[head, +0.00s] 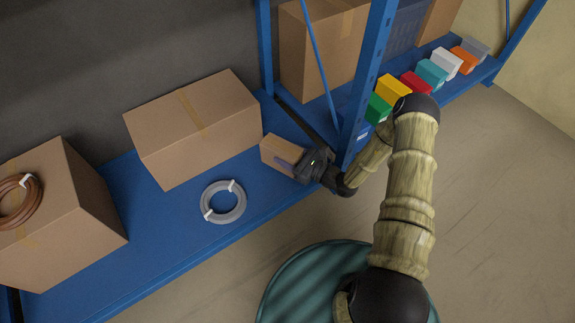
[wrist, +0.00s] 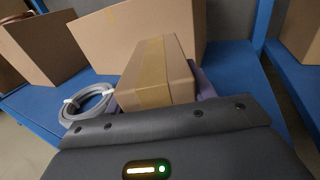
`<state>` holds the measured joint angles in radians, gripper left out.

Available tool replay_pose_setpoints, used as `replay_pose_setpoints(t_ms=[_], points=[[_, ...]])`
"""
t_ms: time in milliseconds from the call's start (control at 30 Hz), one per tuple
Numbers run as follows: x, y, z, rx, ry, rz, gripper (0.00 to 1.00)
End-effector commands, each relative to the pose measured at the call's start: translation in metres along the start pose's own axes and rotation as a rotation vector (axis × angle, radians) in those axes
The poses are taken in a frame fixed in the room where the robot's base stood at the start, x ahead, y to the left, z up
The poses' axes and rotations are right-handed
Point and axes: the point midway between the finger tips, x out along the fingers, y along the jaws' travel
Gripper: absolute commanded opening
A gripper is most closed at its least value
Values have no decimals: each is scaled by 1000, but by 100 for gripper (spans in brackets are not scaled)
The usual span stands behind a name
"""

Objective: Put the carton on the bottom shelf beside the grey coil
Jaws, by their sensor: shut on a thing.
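The small carton (head: 281,151) is at the right part of the blue bottom shelf (head: 159,218), to the right of the grey coil (head: 223,202). My gripper (head: 306,162) is shut on the carton from its right end. In the wrist view the carton (wrist: 158,75) lies straight ahead between the fingers, with the grey coil (wrist: 88,103) just to its left and apart from it. The coil lies flat with white ties. I cannot tell whether the carton's underside touches the shelf.
A large box (head: 193,128) stands behind the coil and carton. Another large box (head: 62,215) with a brown coil (head: 18,201) on it stands at the left. A blue upright (head: 368,85) rises close to my arm. Coloured bins (head: 416,84) line the neighbouring bay.

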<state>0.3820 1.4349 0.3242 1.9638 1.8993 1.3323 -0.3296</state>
Motion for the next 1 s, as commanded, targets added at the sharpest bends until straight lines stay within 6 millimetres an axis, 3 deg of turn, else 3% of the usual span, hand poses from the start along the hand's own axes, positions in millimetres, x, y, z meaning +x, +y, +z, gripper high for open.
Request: replay_pose_setpoints(t_ms=[333, 633, 1000], points=[[1, 0, -2, -1, -4, 0, 13], [1, 0, -36, -1, -4, 1, 13], [1, 0, -37, -1, -4, 0, 13]])
